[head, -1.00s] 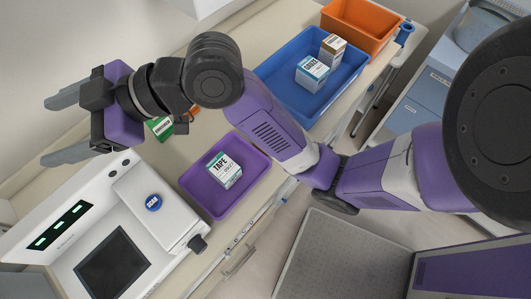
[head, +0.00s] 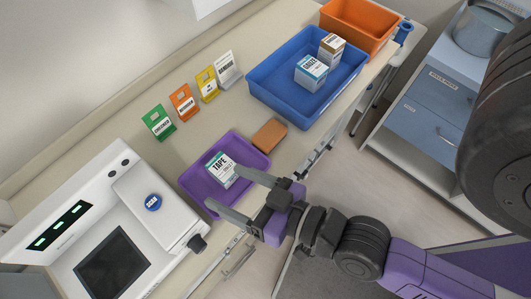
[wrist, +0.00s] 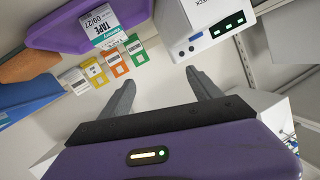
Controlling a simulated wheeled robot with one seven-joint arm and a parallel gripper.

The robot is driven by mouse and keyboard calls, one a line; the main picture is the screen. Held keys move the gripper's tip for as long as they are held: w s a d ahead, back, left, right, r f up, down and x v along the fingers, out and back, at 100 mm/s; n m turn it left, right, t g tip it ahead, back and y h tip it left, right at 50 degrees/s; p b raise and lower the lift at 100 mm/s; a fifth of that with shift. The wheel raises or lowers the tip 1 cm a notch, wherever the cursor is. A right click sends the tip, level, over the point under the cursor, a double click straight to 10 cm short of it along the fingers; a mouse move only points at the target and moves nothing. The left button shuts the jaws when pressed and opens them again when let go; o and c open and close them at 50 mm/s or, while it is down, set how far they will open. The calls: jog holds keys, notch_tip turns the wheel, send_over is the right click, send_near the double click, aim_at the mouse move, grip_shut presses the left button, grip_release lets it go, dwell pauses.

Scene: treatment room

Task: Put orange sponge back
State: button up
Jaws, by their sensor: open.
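The orange sponge (head: 270,134), a flat orange-brown block, lies on the counter between the purple tray and the blue tray. In the wrist view it shows at the left edge (wrist: 30,65). My gripper (head: 225,188) is open and empty, its fingers over the front right part of the purple tray (head: 190,184) in the head view. The sponge is above and to the right of the fingertips there, apart from them. In the wrist view the open fingers (wrist: 160,78) have nothing between them.
A TAPE box (head: 222,170) stands in the purple tray. The blue tray (head: 265,88) holds two boxes; an orange bin (head: 350,25) is beyond it. Green, orange, yellow and white cards (head: 184,102) stand behind. A white device with a SCAN button (head: 153,202) is at left.

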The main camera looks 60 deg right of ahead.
jog(key=s+d+n, duration=0.3)
jog(key=s+d, duration=0.1)
jog(key=s, duration=0.6)
jog(key=shift+n+g+y, duration=0.3)
jog(key=shift+y, duration=0.1)
jog(key=shift+r, duration=0.1)
jog(key=shift+f+b, duration=1.3)
jog(key=shift+b, duration=0.05)
